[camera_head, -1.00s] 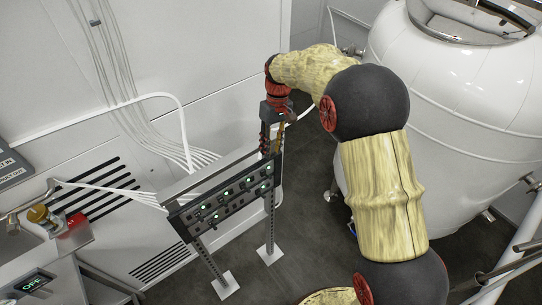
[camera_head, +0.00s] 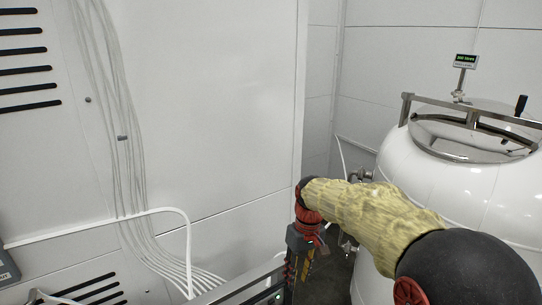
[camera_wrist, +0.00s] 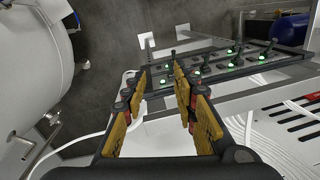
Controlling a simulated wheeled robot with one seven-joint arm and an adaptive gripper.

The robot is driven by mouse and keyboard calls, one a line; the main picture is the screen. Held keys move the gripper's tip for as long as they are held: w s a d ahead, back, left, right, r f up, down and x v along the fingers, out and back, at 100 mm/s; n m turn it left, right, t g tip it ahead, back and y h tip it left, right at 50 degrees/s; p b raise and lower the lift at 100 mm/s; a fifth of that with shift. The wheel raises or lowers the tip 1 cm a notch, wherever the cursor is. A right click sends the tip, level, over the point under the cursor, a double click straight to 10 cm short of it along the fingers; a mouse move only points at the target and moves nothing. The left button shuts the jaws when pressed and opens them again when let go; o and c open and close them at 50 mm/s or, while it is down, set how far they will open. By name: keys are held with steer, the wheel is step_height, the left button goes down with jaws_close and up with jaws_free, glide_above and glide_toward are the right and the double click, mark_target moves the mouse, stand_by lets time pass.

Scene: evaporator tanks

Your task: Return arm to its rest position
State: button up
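My gripper (camera_wrist: 160,85) shows in the wrist view with its two yellow-padded fingers apart and nothing between them. In the head view my gripper (camera_head: 297,268) hangs at the lower middle, pointing down, partly cut off by the bottom edge. It is close to the end of the black switch panel (camera_head: 262,297). In the wrist view the panel (camera_wrist: 215,68), with toggle switches and green lights, lies just beyond the fingertips. I cannot tell whether a finger touches it.
A white tank (camera_head: 450,180) with a metal-rimmed lid stands at the right, close to my arm. White cables (camera_head: 125,140) run down the wall (camera_head: 225,100) on the left. In the wrist view, loose cables (camera_wrist: 260,135) lie near the panel. Grey floor (camera_wrist: 115,45) shows between tank and panel.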

steer(key=s+d+f+m+t+b, duration=0.1)
steer(key=s+d+t+b, duration=0.15)
steer(key=s+b, duration=0.3)
steer(key=s+d+m+t+b, duration=0.1)
steer(key=s+d+b, duration=0.3)
steer(key=s, duration=0.3)
steer(key=s+d+f+m+t+h+b, duration=0.1)
steer(key=s+d+f+b, duration=0.3)
steer(key=s+f+b, duration=0.5)
steer(key=s+f+m+t, duration=0.1)
steer(key=s, duration=0.4)
steer(key=shift+s+d+m+t, duration=0.15)
steer(key=shift+d+m+t, duration=0.2)
steer(key=shift+d+m, duration=0.05)
